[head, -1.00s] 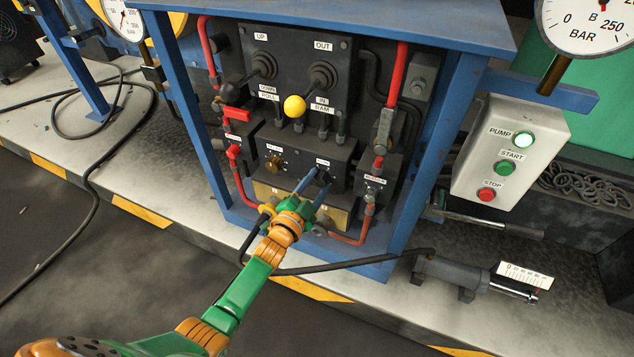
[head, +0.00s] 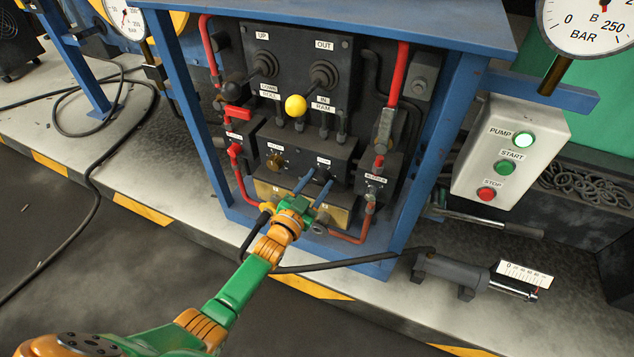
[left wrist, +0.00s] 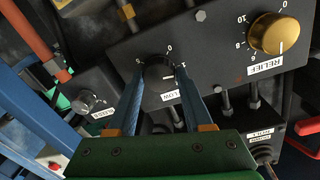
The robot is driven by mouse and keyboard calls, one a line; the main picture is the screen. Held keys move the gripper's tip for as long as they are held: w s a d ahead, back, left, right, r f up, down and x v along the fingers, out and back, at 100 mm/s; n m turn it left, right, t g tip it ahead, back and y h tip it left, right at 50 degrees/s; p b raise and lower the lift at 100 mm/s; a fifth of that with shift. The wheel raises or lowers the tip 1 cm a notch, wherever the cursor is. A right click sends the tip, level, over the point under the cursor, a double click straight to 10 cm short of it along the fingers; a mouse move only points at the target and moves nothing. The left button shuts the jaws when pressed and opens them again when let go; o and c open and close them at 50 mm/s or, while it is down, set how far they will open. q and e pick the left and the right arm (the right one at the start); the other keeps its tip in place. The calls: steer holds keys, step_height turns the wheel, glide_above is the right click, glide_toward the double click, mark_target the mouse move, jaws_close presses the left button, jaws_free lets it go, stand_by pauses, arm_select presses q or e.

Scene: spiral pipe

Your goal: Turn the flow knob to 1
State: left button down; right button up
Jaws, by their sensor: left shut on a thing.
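The flow knob (left wrist: 160,75) is a small dark knob on the front of a black valve block, with a white label beside it. It sits between the two blue fingers of my left gripper (left wrist: 158,88), which is shut on it. A pale mark shows near the right side of the knob; its exact reading is too small to tell. In the head view, my left gripper (head: 316,183) reaches the block's front from below, and its fingers partly hide the knob. My right gripper is not in view.
A brass relief knob (head: 275,162) is left of the flow knob. Red pipes (head: 397,75) flank the block, inside a blue frame (head: 440,140). A pump box (head: 510,150) and a cylinder (head: 455,274) are at right.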

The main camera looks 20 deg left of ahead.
arm_select(q)
steer(key=shift+c, duration=1.6)
jaws_free()
steer(key=shift+s, duration=0.25)
steer(key=s+a+p, duration=0.1)
steer(key=s+p, duration=0.1)
steer(key=s, duration=0.4)
steer(key=shift+s+p, duration=0.25)
steer(key=shift+p, duration=0.15)
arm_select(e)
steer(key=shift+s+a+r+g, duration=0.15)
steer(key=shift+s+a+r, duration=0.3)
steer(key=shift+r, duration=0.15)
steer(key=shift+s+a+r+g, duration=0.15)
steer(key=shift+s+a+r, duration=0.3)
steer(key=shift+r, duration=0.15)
